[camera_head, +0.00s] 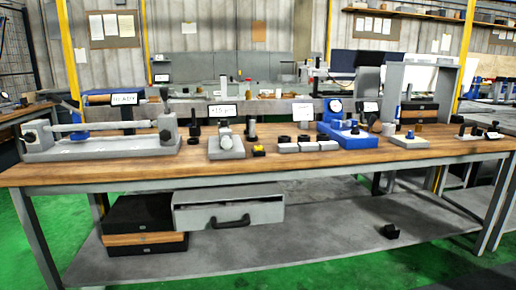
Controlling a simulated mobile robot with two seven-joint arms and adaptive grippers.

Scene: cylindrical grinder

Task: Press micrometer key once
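A small yellow and black key (258,151) sits on the wooden bench top near its front edge, left of the middle. Just left of it stands a grey device (227,146) with a round light knob. Behind that device a small display (222,110) shows a reading that looks like "+15 µm". I cannot tell for sure that the yellow key is the micrometer key. Neither of my grippers is in view, and nothing touches the key.
The wooden bench (300,164) holds a long grey fixture with a bar (100,147) at left, grey blocks (307,147), a blue gauge stand (347,139) and a grey frame (443,95) at right. A grey drawer (228,211) hangs below. The bench's front strip is mostly clear.

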